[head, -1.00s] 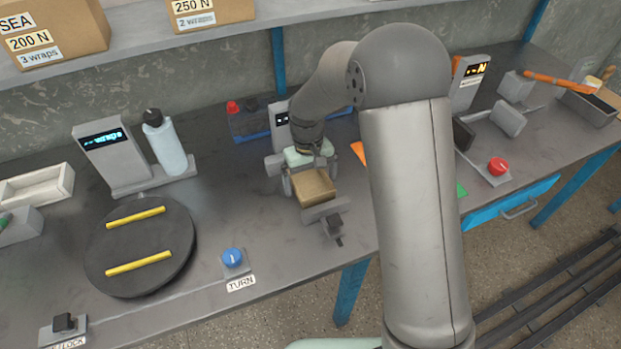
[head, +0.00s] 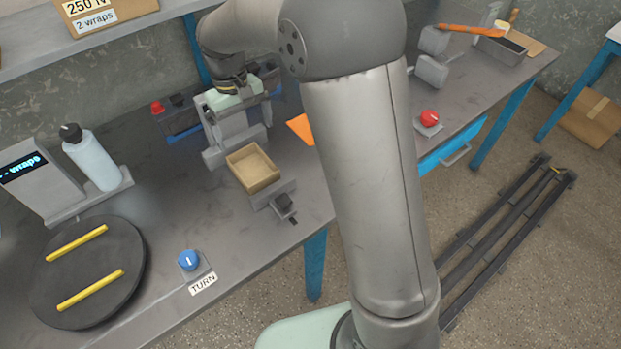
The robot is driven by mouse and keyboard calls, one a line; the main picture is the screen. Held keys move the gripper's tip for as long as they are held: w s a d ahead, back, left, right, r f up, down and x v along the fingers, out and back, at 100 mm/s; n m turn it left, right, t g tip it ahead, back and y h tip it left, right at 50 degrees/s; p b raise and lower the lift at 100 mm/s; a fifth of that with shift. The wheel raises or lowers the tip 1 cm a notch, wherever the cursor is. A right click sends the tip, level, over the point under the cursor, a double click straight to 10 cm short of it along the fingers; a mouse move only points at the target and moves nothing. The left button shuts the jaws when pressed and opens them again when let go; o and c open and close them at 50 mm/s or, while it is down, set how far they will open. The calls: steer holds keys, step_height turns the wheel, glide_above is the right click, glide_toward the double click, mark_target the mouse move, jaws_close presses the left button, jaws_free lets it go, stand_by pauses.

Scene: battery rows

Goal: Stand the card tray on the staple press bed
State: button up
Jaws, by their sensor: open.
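The card tray (head: 253,168) is a small open box of brown cardboard, upright and empty. It stands at the staple press (head: 216,156) and appears to rest on its bed, between the grey body behind and the front block with a dark knob (head: 284,203). The tray hides most of the bed, so I cannot tell how squarely it sits. My gripper (head: 238,108) is open and empty, above and behind the tray, clear of it. My wrist and hand hide the upper part of the press.
A turntable (head: 88,272) with yellow strips lies at left, near a blue TURN knob (head: 188,261) and a white bottle (head: 92,158). An orange sheet (head: 301,129) lies right of the press. A red button (head: 429,118) is farther right.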

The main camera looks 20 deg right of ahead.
steer(key=s+d+m, duration=0.2)
steer(key=s+d, duration=0.4)
steer(key=s, duration=0.6)
steer(key=s+d+m+t, duration=0.1)
steer(key=s+d, duration=0.6)
steer(key=s, duration=0.6)
steer(key=shift+s+d+m+t+y, duration=0.2)
steer(key=shift+s+m+t+y, duration=0.1)
steer(key=shift+m+y, duration=0.1)
steer(key=shift+r, duration=0.1)
